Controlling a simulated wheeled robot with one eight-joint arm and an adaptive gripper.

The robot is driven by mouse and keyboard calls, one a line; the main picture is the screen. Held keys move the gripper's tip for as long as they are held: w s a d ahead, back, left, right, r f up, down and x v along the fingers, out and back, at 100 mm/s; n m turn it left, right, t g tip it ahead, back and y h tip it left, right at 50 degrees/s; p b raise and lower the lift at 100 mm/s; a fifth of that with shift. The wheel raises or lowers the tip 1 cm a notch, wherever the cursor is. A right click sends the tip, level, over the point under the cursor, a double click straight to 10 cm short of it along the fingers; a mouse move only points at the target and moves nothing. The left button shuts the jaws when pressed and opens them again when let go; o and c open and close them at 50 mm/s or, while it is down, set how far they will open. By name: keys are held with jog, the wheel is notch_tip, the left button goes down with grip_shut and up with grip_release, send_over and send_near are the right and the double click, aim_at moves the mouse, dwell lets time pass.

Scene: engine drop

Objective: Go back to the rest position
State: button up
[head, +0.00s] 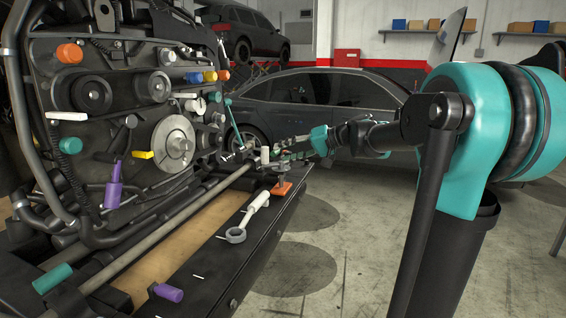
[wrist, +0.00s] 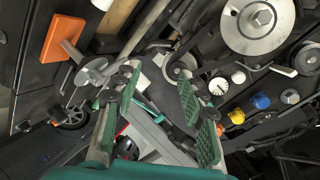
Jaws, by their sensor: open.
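My gripper (head: 268,154) is at the end of my outstretched arm, small in the head view, close to the right side of the engine (head: 140,110). In the wrist view my gripper (wrist: 160,88) has its two green-padded fingers spread apart, with nothing held between them. Engine parts show beyond the fingers, including a large grey pulley (wrist: 258,25) at the upper right. In the head view the same kind of grey pulley (head: 174,142) sits on the engine's front.
A dark bench edge (head: 262,236) with a white-handled ring tool (head: 248,217) and an orange block (head: 282,188) lies below my gripper. The orange block also shows in the wrist view (wrist: 63,38). A grey car (head: 310,100) stands behind. Floor at right is open.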

jog(key=s+d+f+h, duration=0.4)
jog(key=s+d+f, duration=0.2)
jog(key=s+f, duration=0.3)
jog(key=s+d+f+m+h, duration=0.1)
jog(key=s+d+f+h, duration=0.3)
jog(key=s+f, duration=0.5)
jog(key=s+d+f+h, duration=0.4)
jog(key=s+d+f, duration=0.4)
jog(key=f, duration=0.8)
jog(key=shift+s+g+h, duration=0.3)
jog(key=shift+s+g, duration=0.1)
jog(key=shift+s, duration=0.2)
jog(key=shift+a, duration=0.1)
dwell(0.6)
